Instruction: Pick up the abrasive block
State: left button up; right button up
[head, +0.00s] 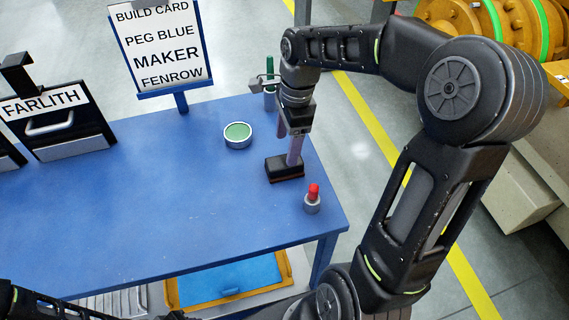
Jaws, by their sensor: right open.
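The abrasive block appears to be the small black block with a thin brown underside (285,173) on the right part of the blue table (120,220). My right gripper (288,150) points down over it and is open. Its nearer finger overlaps the block's top in the picture, and its other finger shows behind, toward the far side. I cannot tell whether a finger touches the block. My left gripper is not in view; only a part of my left arm shows at the bottom left.
A red-topped grey piece (312,199) stands close to the block, near the table's right edge. A round tin with a green top (237,135) is to the left. A green bottle-like item (270,95) stands behind. A sign (162,48) and FARLITH bin (70,130) stand farther left.

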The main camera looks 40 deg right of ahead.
aim_at(285, 160)
jog(key=shift+f, duration=0.6)
jog(key=shift+a, duration=0.1)
jog(key=f, duration=0.4)
jog(key=shift+s+a+p, duration=0.15)
jog(key=shift+a+p, duration=0.15)
jog(key=shift+p, duration=0.05)
jog(key=shift+f, duration=0.55)
jog(key=shift+f, duration=0.25)
jog(key=shift+c, duration=0.2)
jog(key=c, duration=1.3)
jog(key=shift+o, duration=0.2)
